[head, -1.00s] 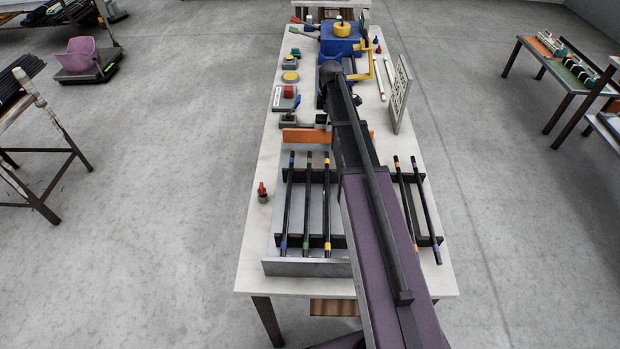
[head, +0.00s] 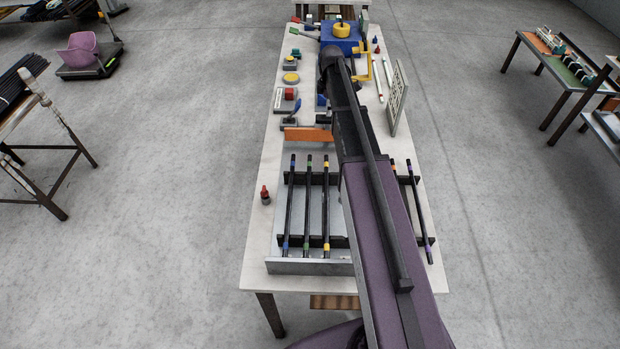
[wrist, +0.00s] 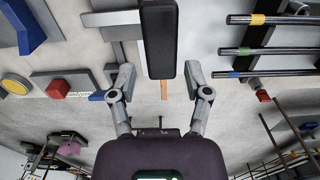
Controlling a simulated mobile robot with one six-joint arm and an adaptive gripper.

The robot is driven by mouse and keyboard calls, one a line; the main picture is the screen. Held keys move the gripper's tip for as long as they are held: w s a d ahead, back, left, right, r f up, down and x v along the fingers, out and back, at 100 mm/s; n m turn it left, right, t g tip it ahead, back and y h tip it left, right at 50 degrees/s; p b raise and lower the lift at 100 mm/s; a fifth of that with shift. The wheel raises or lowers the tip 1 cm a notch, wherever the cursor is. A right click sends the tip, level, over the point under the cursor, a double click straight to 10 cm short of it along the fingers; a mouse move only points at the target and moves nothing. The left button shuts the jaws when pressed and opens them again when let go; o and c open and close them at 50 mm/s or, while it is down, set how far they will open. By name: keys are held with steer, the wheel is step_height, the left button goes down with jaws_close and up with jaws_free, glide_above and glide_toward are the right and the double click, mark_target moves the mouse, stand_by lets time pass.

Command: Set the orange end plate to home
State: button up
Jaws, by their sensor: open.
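The orange end plate (head: 307,134) stands across the white table just beyond the rod rack in the head view. My arm covers its right part. In the wrist view a thin orange strip (wrist: 163,90), which looks like the plate seen edge-on, shows between the fingers of my gripper (wrist: 157,82). The gripper is open, with its fingers apart on either side of the strip, and I see no contact. A dark block (wrist: 159,38) hides what lies above the strip. In the head view my gripper is hidden behind my arm.
The rack holds black rods (head: 308,205) with coloured bands. A blue machine (head: 340,38) stands at the far end. An upright pale panel (head: 398,98) is at right.

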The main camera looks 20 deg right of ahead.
steer(key=shift+r+p, duration=3.2)
steer(key=shift+r, duration=0.3)
steer(key=s+a+f+m+b, duration=0.3)
steer(key=s+a+m, duration=0.1)
steer(key=s, duration=0.5)
steer(key=s+a+f+m+b, duration=0.3)
steer(key=s+a+m, duration=0.2)
steer(key=s, duration=0.5)
steer(key=s+a+f+m+b, duration=0.3)
steer(key=s+a+m, duration=0.2)
steer(key=s, duration=0.4)
steer(key=shift+s+a+f+b, duration=0.3)
steer(key=shift+a, duration=0.25)
steer(key=shift+c, duration=0.2)
